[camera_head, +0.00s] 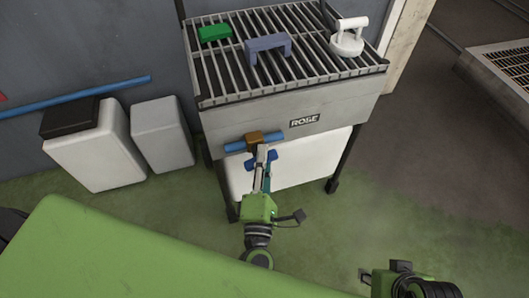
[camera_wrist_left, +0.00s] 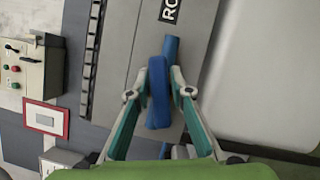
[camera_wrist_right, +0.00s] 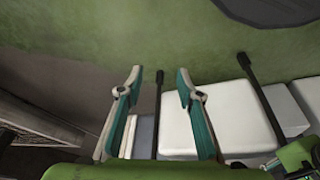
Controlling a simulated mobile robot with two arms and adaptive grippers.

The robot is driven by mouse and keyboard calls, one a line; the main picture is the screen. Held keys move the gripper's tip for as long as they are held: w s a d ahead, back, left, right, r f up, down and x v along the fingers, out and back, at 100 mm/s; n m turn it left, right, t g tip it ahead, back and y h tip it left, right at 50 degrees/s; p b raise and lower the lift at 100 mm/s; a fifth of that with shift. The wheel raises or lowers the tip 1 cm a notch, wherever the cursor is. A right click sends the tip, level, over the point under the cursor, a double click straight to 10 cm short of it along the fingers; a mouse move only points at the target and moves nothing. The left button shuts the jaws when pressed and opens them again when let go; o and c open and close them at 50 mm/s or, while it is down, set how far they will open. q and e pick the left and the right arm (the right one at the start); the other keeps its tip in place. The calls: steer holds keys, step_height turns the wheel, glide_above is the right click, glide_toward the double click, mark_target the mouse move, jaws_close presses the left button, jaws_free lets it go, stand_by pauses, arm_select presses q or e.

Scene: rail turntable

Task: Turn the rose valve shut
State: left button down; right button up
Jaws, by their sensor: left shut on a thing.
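The rose valve sits on the front of a grey grill stand (camera_head: 228,122) with a ROSE label (camera_head: 304,120). It has a brown body (camera_head: 254,138) on a short blue pipe (camera_head: 235,147). Its blue handle (camera_head: 273,156) sits just below, and also shows in the left wrist view (camera_wrist_left: 158,85), lying roughly along the pipe with a slight tilt. My left gripper (camera_head: 262,156) is shut on the handle, with a finger on each side. My right gripper (camera_head: 400,270) is far from the valve at lower right. In the right wrist view it is open and empty (camera_wrist_right: 159,78).
On the grate lie a green block (camera_head: 214,33), a blue-grey bracket (camera_head: 268,47) and a white handled object (camera_head: 348,40). White and grey bins (camera_head: 160,135) stand left of the stand. A control box (camera_wrist_left: 30,62) shows in the left wrist view.

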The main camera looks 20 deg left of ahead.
arm_select(q)
steer(key=shift+p, duration=0.3)
steer(key=shift+m+p, duration=0.4)
steer(key=shift+p, duration=0.15)
steer(key=m+p, duration=0.1)
steer(key=p, duration=0.1)
steer(key=shift+g+p, duration=0.35)
steer(key=shift+g, duration=0.05)
steer(key=shift+f+m+p, duration=0.2)
steer(key=shift+m+p, duration=0.5)
steer(key=shift+p, duration=0.4)
steer(key=shift+a, duration=0.1)
arm_select(e)
step_height(320, 180, down, 16)
steer(key=s+g, duration=0.1)
steer(key=shift+f, duration=0.25)
steer(key=shift+s, duration=0.1)
arm_select(q)
steer(key=c, duration=2)
jaws_free()
arm_select(e)
steer(key=shift+a, duration=0.1)
arm_select(q)
steer(key=shift+o, duration=0.2)
